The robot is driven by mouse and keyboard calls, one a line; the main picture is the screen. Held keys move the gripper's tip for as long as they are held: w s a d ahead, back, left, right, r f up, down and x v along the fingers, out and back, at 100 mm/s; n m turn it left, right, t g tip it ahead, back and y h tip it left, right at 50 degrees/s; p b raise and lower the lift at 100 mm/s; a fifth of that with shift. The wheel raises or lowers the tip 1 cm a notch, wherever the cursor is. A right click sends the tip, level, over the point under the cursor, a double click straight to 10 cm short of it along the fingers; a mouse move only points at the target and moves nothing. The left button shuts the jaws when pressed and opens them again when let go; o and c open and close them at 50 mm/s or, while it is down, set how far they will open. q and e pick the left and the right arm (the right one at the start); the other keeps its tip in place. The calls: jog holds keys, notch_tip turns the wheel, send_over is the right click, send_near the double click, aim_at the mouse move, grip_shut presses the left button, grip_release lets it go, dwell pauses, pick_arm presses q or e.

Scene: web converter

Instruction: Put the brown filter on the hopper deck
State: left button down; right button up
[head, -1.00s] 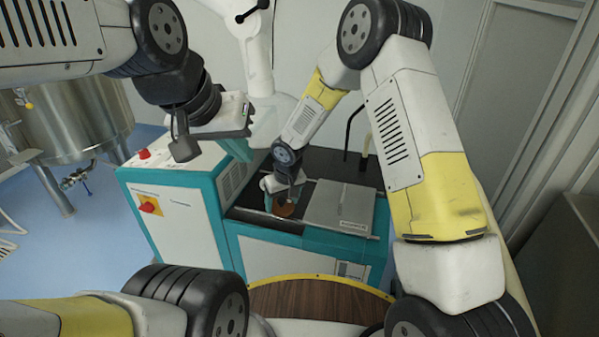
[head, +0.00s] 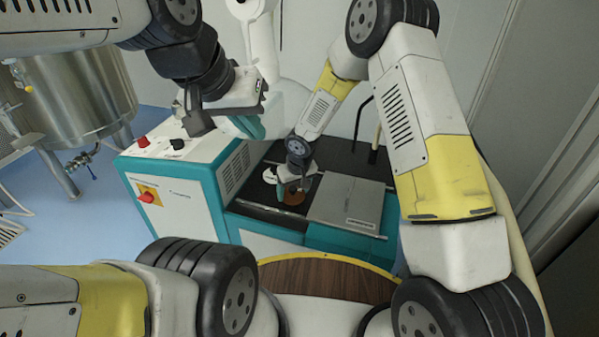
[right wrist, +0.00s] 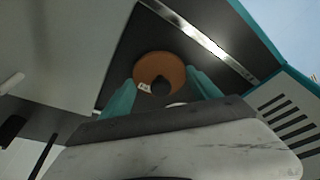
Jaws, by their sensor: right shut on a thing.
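The brown filter (head: 294,197) is a round brown disc with a dark centre, low over or on the black deck (head: 258,197) of the teal and white machine. The right wrist view shows it (right wrist: 160,67) between the teal fingers. My right gripper (head: 290,190) is shut on it, reaching down from above. Whether the disc touches the deck I cannot tell. My left gripper (head: 249,126) hangs above the white cabinet's right end, away from the filter; its finger gap is not clear.
A grey flat lid (head: 347,203) lies right of the filter. A white round piece (head: 270,175) is behind it to the left. The control cabinet (head: 178,200) with red knobs stands left. A steel tank (head: 75,95) is further left. Black and yellow upright bars stand behind the deck.

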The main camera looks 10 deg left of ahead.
aim_at(298, 202)
jog(key=shift+f, duration=0.15)
jog(key=o, duration=1.5)
jog(key=v, duration=1.2)
jog(key=s+d+r+m+t+h, duration=0.1)
jog(key=s+d+r+m, duration=0.15)
jog(key=d+r, duration=0.6)
jog(key=s+d+r+m+t, duration=0.1)
jog(key=s+d+r, duration=0.2)
jog(key=d+r, duration=0.55)
jog(key=s+d+r+m, duration=0.1)
jog(key=s+d+r, duration=0.1)
jog(key=s, duration=0.3)
jog(key=s+d+r+t+y, duration=0.1)
jog(key=s+d+r, duration=0.1)
jog(key=s, duration=0.3)
jog(key=s+d+r+m, duration=0.1)
jog(key=s+d+r, duration=0.1)
jog(key=s+r, duration=0.2)
jog(key=shift+s+d+r+m+t, duration=0.15)
jog(key=shift+s+d+r+m, duration=0.05)
jog(key=shift+s, duration=0.3)
jog(key=shift+s+d+r+m+t, duration=0.15)
jog(key=shift+s+d+r, duration=0.05)
jog(key=shift+s, duration=0.3)
